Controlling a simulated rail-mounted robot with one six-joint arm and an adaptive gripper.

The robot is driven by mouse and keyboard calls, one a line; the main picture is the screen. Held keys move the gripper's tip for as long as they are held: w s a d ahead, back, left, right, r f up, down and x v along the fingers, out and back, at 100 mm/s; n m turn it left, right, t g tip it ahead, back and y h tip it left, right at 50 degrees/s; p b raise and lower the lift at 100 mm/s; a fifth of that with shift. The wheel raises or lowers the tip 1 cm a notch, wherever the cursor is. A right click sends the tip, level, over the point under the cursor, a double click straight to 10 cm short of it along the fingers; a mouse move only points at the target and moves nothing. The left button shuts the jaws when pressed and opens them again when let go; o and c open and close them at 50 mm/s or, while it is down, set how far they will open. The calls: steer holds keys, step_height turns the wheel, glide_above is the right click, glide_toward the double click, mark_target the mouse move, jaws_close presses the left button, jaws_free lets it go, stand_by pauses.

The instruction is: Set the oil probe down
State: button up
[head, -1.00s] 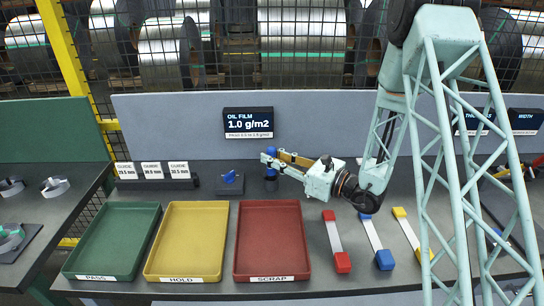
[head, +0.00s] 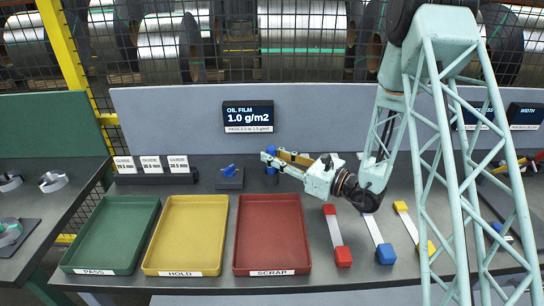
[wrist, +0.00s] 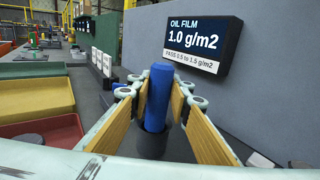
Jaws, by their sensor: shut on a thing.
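The oil probe is an upright blue cylinder (wrist: 160,88) with a dark grey lower part, seen between the finger pads in the wrist view. My gripper (wrist: 158,102) is shut on it, a tan pad on each side. In the head view the probe (head: 271,179) shows just below my gripper (head: 274,160), near the back of the bench in front of the oil film display (head: 248,116). The display reads 1.0 g/m2. I cannot tell whether the probe's bottom touches the bench.
Left of the probe is a dark block with a blue piece (head: 229,177), then a gauge rack (head: 155,177). Green (head: 75,270), yellow (head: 154,270) and red (head: 245,270) trays lie in front. Strips with coloured ends (head: 336,235) lie to the right. A grey panel (head: 200,128) stands behind.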

steer(key=shift+f, duration=0.25)
steer(key=o, duration=1)
steer(key=shift+d, duration=0.1)
steer(key=shift+v, duration=5.9)
steer(key=shift+s+r, duration=0.1)
steer(key=shift+s, duration=0.05)
